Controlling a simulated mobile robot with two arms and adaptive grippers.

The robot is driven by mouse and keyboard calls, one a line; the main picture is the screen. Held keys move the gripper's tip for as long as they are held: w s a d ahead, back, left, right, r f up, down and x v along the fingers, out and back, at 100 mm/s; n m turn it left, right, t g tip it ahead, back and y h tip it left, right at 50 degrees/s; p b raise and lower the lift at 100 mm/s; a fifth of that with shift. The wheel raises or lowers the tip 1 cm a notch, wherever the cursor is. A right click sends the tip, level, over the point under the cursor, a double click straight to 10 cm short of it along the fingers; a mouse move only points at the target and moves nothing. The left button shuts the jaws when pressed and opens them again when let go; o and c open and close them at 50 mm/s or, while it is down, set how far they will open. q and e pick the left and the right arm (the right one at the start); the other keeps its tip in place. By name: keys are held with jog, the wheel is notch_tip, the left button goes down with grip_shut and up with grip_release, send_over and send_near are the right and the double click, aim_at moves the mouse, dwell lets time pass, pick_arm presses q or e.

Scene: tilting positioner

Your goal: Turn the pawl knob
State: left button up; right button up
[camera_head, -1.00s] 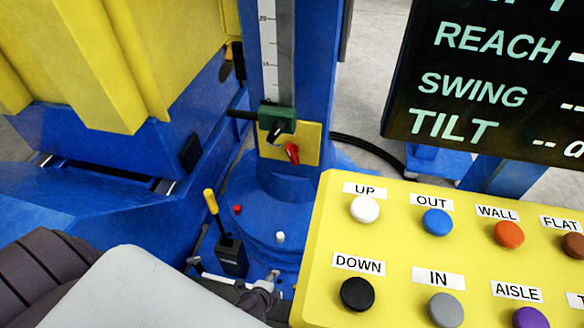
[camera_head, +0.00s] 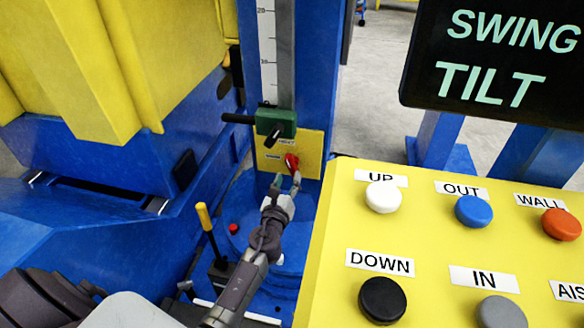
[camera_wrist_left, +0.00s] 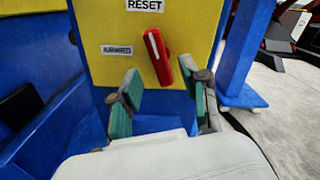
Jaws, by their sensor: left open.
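A red knob (camera_head: 291,161) sits on a yellow plate (camera_head: 313,148) low on the blue post. In the left wrist view the red knob (camera_wrist_left: 157,57) is bar-shaped and tilted, below a RESET label and right of a smaller label that is hard to read. My left gripper (camera_head: 286,184) is open and empty, just below the red knob in the head view. In the wrist view its green-padded fingers (camera_wrist_left: 164,98) stand apart, with the knob above and between their tips, nearer the right finger. No contact is clear. My right gripper is not in view.
A green block (camera_head: 277,122) with black handles sits above the plate. A yellow-handled lever (camera_head: 208,228) stands left of my left arm. The yellow button panel (camera_head: 432,228) fills the right front, with a dark display (camera_head: 500,65) above it.

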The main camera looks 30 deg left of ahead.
aim_at(291, 170)
pick_arm(q)
jog(key=x, duration=0.4)
jog(key=shift+w+a+f+b, duration=0.1)
jog(key=shift+w+b, duration=0.2)
jog(key=shift+b, duration=0.05)
jog(key=shift+w+a, duration=0.15)
jog(key=shift+w, duration=0.45)
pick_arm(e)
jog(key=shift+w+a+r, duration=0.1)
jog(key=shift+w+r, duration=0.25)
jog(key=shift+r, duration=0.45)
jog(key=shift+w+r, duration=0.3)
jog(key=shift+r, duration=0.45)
pick_arm(q)
grip_shut()
